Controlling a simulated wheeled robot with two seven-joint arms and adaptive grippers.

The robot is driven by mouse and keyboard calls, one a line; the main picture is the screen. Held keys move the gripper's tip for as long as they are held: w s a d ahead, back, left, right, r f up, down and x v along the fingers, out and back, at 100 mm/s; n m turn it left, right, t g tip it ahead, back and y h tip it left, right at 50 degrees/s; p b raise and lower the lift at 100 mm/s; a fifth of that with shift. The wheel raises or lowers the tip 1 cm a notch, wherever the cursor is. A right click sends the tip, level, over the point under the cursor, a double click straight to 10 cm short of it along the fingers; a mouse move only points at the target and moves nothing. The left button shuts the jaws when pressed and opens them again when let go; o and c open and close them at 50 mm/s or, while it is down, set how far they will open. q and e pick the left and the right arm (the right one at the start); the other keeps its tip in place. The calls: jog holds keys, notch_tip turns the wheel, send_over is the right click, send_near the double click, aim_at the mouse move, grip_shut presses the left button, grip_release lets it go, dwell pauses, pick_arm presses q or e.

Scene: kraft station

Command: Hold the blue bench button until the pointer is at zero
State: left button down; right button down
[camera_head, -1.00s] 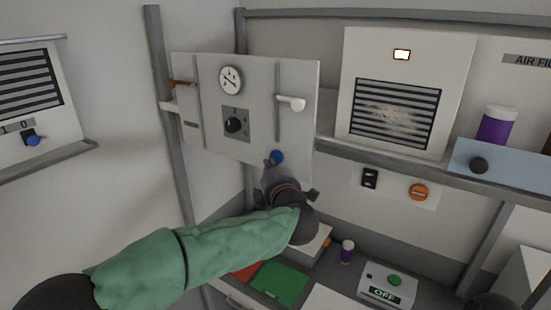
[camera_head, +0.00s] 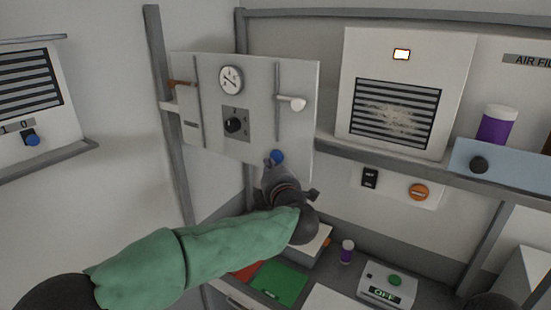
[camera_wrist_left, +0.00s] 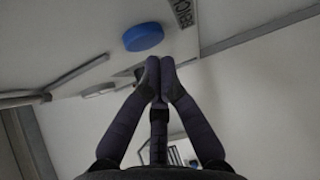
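The blue button (camera_head: 278,156) sticks out at the lower edge of the light grey panel (camera_head: 300,135). In the left wrist view the blue button (camera_wrist_left: 143,36) shows whole, just beyond my fingertips. My left gripper (camera_head: 269,163) is at the panel's lower edge, its tips close to the button, to its left in the head view. Its fingers (camera_wrist_left: 159,70) are together and empty. I see a gap to the button in the wrist view, but cannot tell its depth. The round gauge (camera_head: 231,80) has a dark pointer, too small to read.
A black knob (camera_head: 233,124) and a white handle (camera_head: 291,103) are on the same panel. A vented box (camera_head: 395,110) stands on the shelf at right. Below are a green mat (camera_head: 279,283), a purple bottle (camera_head: 346,252) and a box reading OFF (camera_head: 388,285).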

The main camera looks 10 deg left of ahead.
pick_arm(q)
jog(key=shift+w, duration=0.1)
jog(key=shift+w+d, duration=0.15)
jog(key=shift+w, duration=0.15)
jog(key=shift+w+d, duration=0.15)
jog(key=shift+w, duration=0.2)
dwell(0.8)
jog(key=shift+s, duration=0.15)
dwell(0.5)
jog(key=shift+s+a+b, duration=0.3)
jog(key=shift+s, duration=0.35)
jog(key=shift+s+a+b, duration=0.25)
jog(key=shift+s+a, duration=0.05)
jog(key=shift+s, duration=0.45)
jog(key=shift+s+a+b, duration=0.25)
jog(key=shift+s+b, duration=0.05)
jog(key=shift+s, duration=0.5)
jog(key=shift+s+a+b, duration=0.25)
jog(key=shift+s+a, duration=0.05)
jog(key=shift+s, duration=0.45)
